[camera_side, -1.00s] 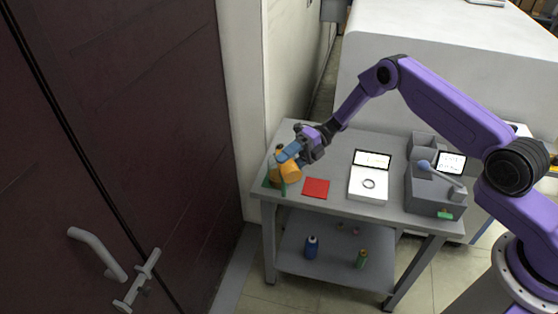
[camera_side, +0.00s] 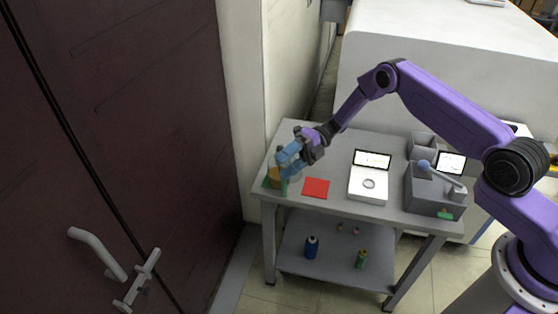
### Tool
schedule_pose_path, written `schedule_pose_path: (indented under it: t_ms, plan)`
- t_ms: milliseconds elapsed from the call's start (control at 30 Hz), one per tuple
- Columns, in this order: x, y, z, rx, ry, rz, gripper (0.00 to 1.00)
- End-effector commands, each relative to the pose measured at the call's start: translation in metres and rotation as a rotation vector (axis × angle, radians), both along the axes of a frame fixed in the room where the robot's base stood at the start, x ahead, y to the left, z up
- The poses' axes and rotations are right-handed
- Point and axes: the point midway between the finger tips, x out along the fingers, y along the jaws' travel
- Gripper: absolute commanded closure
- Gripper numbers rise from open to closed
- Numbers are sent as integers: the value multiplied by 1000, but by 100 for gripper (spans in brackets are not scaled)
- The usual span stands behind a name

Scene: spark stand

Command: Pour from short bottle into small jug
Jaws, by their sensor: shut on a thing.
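My gripper (camera_side: 297,153) is at the left end of the grey table top. It is shut on a bluish, see-through body (camera_side: 293,168), which I take for the short bottle; it looks tilted, and its outline blends with the blue fingers. Just left of and below it stands an orange vessel (camera_side: 274,173), probably the small jug, partly hidden by the gripper and a green upright thing (camera_side: 284,187). The bottle's mouth, and whether it touches the jug, cannot be made out.
A red square (camera_side: 316,187) lies right of the gripper. Farther right are a white scale-like device (camera_side: 368,184) and a grey box unit (camera_side: 433,191). A blue bottle (camera_side: 311,247) and a green one (camera_side: 361,259) stand on the lower shelf.

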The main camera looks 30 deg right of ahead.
Motion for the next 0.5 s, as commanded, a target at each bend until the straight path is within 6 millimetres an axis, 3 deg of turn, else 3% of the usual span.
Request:
schedule_pose_path:
  t_ms: [500]
  plan:
    - [1, 0, 1, 8, 32, 0, 77]
